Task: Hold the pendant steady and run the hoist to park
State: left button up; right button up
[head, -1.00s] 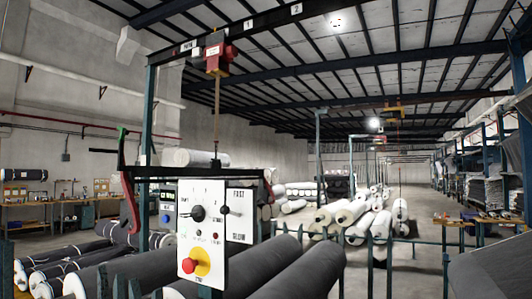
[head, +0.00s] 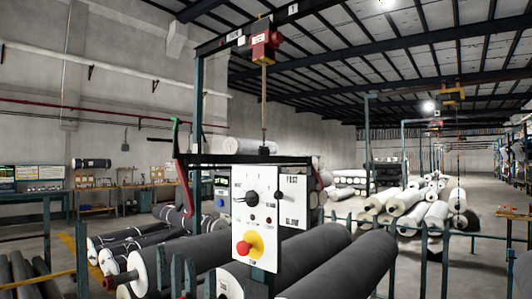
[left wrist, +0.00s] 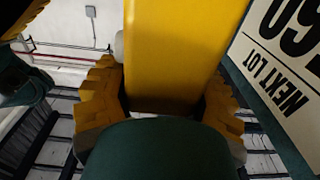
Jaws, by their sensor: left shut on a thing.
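The white control panel (head: 263,218) stands upright on a post in the head view. It has a black selector knob (head: 251,198), a smaller black switch (head: 281,196), and a red stop button on a yellow base (head: 250,244). The red hoist (head: 265,45) sits on the overhead beam between the park sign (head: 233,36) and sign 1, with its line hanging down behind the panel. In the left wrist view my left gripper (left wrist: 165,78) is shut on a yellow body (left wrist: 180,45), perhaps the pendant; its far end is out of frame. Neither gripper shows in the head view.
Dark rolls (head: 345,265) lie on both sides of the panel, close to it. White rolls (head: 430,200) are stacked behind posts. In the left wrist view a white sign (left wrist: 283,60) is close to the gripper.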

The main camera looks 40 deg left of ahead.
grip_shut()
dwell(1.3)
